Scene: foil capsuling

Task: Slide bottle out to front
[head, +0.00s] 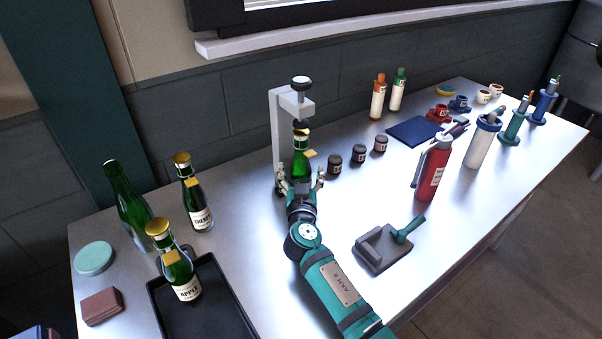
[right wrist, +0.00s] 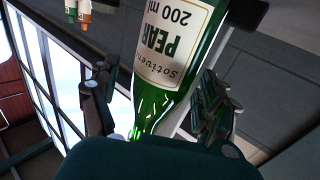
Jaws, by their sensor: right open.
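A green bottle with a gold top (head: 301,160) stands upright in the grey capsuling press (head: 282,130), under its head. In the right wrist view the bottle's white label (right wrist: 174,40) reads PEAR, upside down. My right gripper (head: 300,184) reaches in from the front at the bottle's lower part. Its fingers stand open on both sides of the bottle, and the right wrist view shows them (right wrist: 155,105) apart with the bottle between them. The bottle's base is hidden behind the gripper. My left gripper is not in view.
Left are an APPLE bottle (head: 181,272), a CHERRY bottle (head: 195,200), an uncapped bottle (head: 128,205) and a black tray (head: 215,285). Three dark jars (head: 358,154) stand right of the press. A grey stand (head: 385,246) and red extinguisher-like bottle (head: 431,170) are further right.

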